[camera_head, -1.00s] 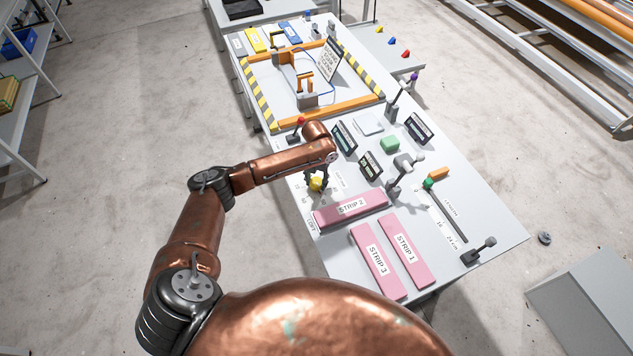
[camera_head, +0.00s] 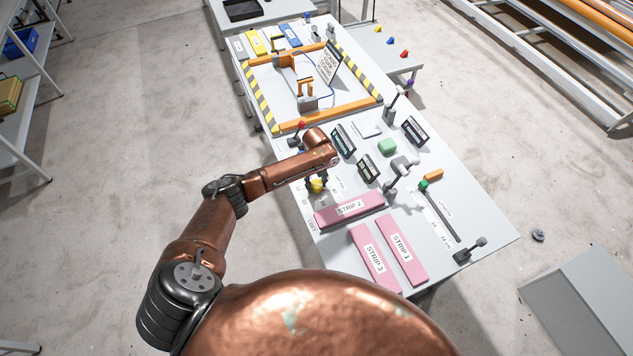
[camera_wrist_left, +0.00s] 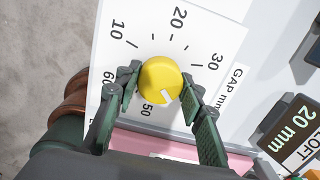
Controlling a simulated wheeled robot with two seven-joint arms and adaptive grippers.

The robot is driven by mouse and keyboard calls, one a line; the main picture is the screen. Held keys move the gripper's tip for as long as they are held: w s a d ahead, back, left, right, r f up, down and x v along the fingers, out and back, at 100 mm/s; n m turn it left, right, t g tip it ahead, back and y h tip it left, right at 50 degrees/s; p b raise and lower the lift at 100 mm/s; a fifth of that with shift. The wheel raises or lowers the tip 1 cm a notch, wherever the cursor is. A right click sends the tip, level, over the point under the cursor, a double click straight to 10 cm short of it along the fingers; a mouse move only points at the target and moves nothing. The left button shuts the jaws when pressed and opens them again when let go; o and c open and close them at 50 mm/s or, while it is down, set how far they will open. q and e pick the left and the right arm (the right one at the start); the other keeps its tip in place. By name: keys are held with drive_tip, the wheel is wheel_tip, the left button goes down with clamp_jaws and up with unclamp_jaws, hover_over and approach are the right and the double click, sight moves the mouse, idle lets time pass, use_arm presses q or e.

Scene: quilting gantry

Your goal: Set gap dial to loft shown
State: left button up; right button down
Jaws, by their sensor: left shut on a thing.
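The gap dial, a round yellow knob (camera_head: 317,187), sits on the panel's left side; it also shows in the left wrist view (camera_wrist_left: 160,76). My left gripper (camera_head: 317,183) is shut on it, one finger on each side. In the left wrist view, the knob's white mark is on its lower side, a little right of the 50, well away from the 20 at the top. The 10, 20, 30, 50 and 60 show; the 40 is hidden by a finger. The loft display (camera_wrist_left: 290,125) reads 20 mm. My right gripper is not in view.
Pink strip 2 (camera_head: 365,205) lies close in front of the dial, with strips 1 (camera_head: 403,247) and 3 (camera_head: 374,262) nearer. A red-tipped lever (camera_head: 297,135) stands behind my arm.

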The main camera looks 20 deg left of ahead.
use_arm(q)
drive_tip(key=n+p, duration=0.2)
drive_tip(key=n, duration=0.1)
drive_tip(key=shift+r+n, duration=0.1)
drive_tip(key=shift+n, duration=0.3)
drive_tip(key=n+p, duration=0.1)
drive_tip(key=n, duration=0.1)
drive_tip(key=shift+n, duration=0.4)
drive_tip(key=n+p, duration=0.2)
drive_tip(key=n, duration=0.1)
drive_tip(key=shift+n, duration=0.3)
drive_tip(key=n+p, duration=0.1)
drive_tip(key=n, duration=0.2)
drive_tip(key=shift+n, duration=0.3)
drive_tip(key=n+p, duration=0.2)
drive_tip(key=n, duration=0.4)
drive_tip(key=n+p, duration=0.1)
drive_tip(key=n, duration=0.3)
drive_tip(key=shift+n+p, duration=0.45)
drive_tip(key=shift+n, duration=0.75)
drive_tip(key=o, duration=1.2)
drive_tip(key=shift+c, duration=0.2)
